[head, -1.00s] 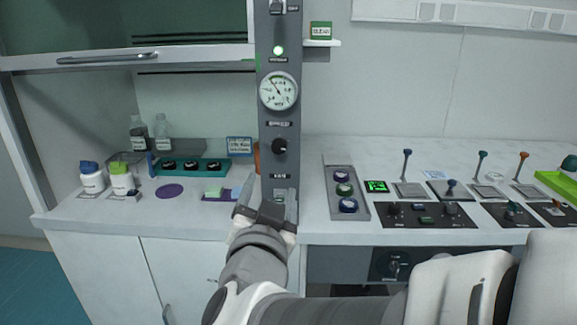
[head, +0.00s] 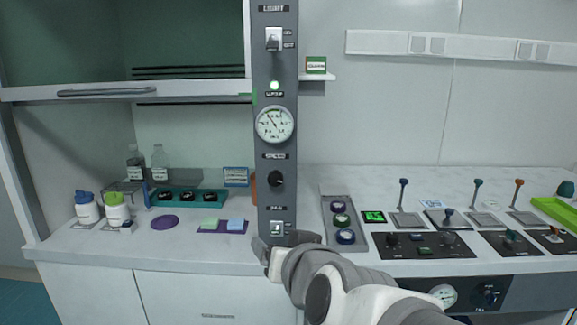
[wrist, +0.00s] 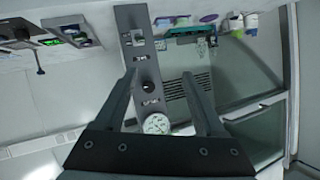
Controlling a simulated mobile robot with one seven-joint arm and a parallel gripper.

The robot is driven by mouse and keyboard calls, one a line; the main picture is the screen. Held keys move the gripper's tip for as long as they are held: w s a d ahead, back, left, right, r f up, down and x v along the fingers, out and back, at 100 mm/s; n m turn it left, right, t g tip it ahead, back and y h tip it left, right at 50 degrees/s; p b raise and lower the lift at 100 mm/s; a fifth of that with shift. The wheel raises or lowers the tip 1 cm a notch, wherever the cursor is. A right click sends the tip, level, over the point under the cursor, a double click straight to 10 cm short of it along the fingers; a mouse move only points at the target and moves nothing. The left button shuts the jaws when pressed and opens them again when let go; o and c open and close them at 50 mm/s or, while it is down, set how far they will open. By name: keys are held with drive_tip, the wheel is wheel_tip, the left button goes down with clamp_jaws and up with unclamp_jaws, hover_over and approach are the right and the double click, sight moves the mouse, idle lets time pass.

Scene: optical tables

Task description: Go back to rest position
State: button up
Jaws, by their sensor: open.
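My gripper (head: 270,256) is low in the head view, in front of the foot of the grey control column (head: 264,185), by its lowest switch (head: 277,229). In the wrist view my gripper (wrist: 159,76) has its two dark fingers spread wide with nothing between them. The column (wrist: 131,45) shows turned over beyond the fingers, with the round gauge (wrist: 156,124) and the black knob (wrist: 148,87). I cannot tell from the head view how far the fingertips are from the column.
Left, the fume hood with a raised sash (head: 150,92) holds bottles, blue and green-capped jars and a teal rack (head: 188,196). Right, the bench carries a button box (head: 342,235), a green display (head: 373,217) and several levers (head: 403,195).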

drive_tip(key=s+d+f+g+h, duration=0.2)
drive_tip(key=s+d+f+g, duration=0.1)
drive_tip(key=s+d, duration=0.35)
drive_tip(key=s+d+f+g+h, duration=0.2)
drive_tip(key=s+d+f+g, duration=0.1)
drive_tip(key=s+d, duration=0.4)
wheel_tip(320, 180, up, 16)
drive_tip(key=d+g+p, duration=0.1)
drive_tip(key=d+p, duration=0.1)
drive_tip(key=p, duration=1.4)
drive_tip(key=shift+f, duration=0.15)
drive_tip(key=c, duration=0.4)
drive_tip(key=shift+o, duration=0.2)
drive_tip(key=shift+w+a, duration=0.1)
drive_tip(key=shift+a, duration=0.15)
